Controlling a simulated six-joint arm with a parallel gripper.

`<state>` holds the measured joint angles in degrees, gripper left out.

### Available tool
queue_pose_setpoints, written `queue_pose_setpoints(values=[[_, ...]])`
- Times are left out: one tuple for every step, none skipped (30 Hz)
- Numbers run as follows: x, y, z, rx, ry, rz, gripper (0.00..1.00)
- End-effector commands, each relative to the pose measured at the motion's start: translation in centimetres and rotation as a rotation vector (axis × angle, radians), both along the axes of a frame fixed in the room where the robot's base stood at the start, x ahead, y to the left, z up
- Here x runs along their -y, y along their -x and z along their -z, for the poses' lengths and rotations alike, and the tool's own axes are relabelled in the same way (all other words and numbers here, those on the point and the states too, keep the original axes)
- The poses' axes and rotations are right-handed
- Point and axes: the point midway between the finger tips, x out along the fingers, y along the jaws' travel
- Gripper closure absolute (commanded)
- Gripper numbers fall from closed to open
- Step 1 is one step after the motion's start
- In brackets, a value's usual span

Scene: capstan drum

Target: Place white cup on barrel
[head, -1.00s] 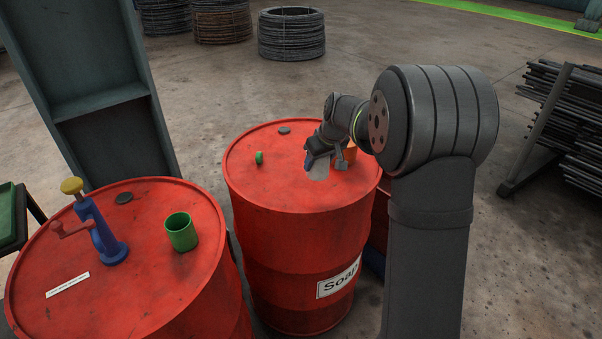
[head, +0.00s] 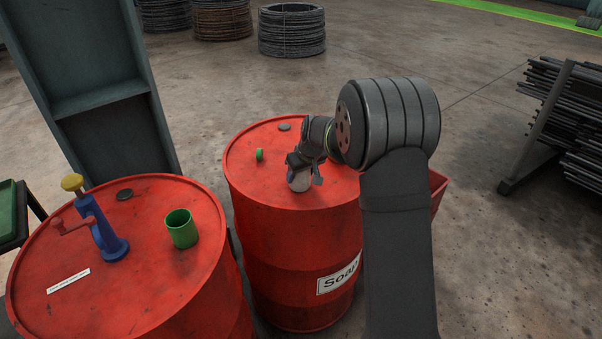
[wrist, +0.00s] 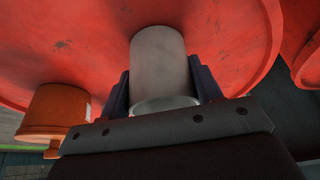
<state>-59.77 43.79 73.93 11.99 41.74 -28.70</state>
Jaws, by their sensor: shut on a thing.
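The white cup (head: 300,181) is at the front middle of the Soap-labelled red barrel's top (head: 270,183). My gripper (head: 303,172) is shut on the cup from above and partly covers it. In the wrist view the white cup (wrist: 160,62) stands between my gripper's two dark fingers (wrist: 162,90), with the red barrel top (wrist: 60,45) behind it. I cannot tell whether the cup's base touches the barrel top. A second red barrel (head: 130,290) stands at the left.
A small green object (head: 259,155) and a dark cap (head: 285,127) are on the Soap barrel. A green cup (head: 181,230) and blue hand pump (head: 101,230) stand on the left barrel.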

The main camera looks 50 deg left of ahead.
Motion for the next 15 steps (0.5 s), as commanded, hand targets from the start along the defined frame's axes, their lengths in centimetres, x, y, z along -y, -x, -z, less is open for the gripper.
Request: queue_pose_setpoints(values=[[0.01,0.0,0.14,0.0,0.0,0.0,0.64],[0.01,-0.01,0.24,0.0,0.001,0.0,0.64],[0.01,-0.01,0.36,0.0,0.0,0.0,0.64],[0.0,-0.01,0.3,0.0,0.0,0.0,0.36],[0.0,-0.01,0.29,0.0,0.0,0.0,0.3],[0.0,-0.01,0.28,0.0,0.0,0.0,0.22],[0.0,-0.01,0.28,0.0,0.0,0.0,0.2],[0.01,-0.01,0.29,0.0,0.0,0.0,0.2],[0.01,-0.01,0.29,0.0,0.0,0.0,0.2],[0.01,-0.01,0.29,0.0,0.0,0.0,0.2],[0.01,-0.01,0.29,0.0,0.0,0.0,0.2],[0.01,-0.01,0.29,0.0,0.0,0.0,0.2],[0.01,-0.01,0.29,0.0,0.0,0.0,0.2],[0.01,-0.01,0.27,0.0,0.0,0.0,0.2],[0.01,-0.01,0.21,0.0,0.0,0.0,0.2]])
